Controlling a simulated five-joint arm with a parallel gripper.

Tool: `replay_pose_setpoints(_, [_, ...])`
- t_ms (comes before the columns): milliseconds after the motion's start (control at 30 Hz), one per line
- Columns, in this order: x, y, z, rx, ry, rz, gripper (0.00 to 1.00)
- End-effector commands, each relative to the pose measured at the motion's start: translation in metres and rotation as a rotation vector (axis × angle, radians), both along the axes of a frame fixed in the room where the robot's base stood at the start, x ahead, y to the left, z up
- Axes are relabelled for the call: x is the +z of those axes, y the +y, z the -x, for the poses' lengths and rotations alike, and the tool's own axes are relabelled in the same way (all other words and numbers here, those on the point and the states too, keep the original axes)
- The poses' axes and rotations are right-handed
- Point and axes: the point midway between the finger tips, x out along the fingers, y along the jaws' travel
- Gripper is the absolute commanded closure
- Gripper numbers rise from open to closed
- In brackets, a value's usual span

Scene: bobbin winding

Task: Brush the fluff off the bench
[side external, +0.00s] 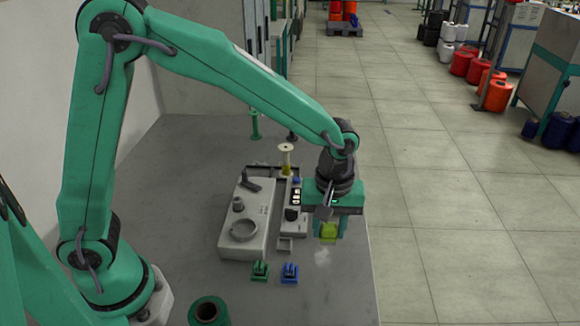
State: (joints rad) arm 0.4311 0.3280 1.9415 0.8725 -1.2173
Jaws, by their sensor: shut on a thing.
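My gripper (328,222) is over the right part of the grey bench (190,210), pointing down. It is shut on a yellow-green block-like piece, which I take to be the brush (328,232). Its lower end is just above or at the bench top; I cannot tell if it touches. A faint white patch of fluff (322,257) lies on the bench just in front of the brush, near the right edge.
A grey winding machine (240,242) stands left of my gripper, with a bobbin on a post (285,150) behind. A green clip-like part (260,271), a blue one (290,273) and a green spool (208,312) are in front. The left bench is clear.

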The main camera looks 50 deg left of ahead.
Motion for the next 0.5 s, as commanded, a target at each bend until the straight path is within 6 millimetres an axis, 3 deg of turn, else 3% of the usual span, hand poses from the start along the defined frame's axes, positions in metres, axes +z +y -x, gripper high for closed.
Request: replay_pose_setpoints(500, [-0.020, 0.003, 0.005, 0.000, 0.002, -0.001, 0.84])
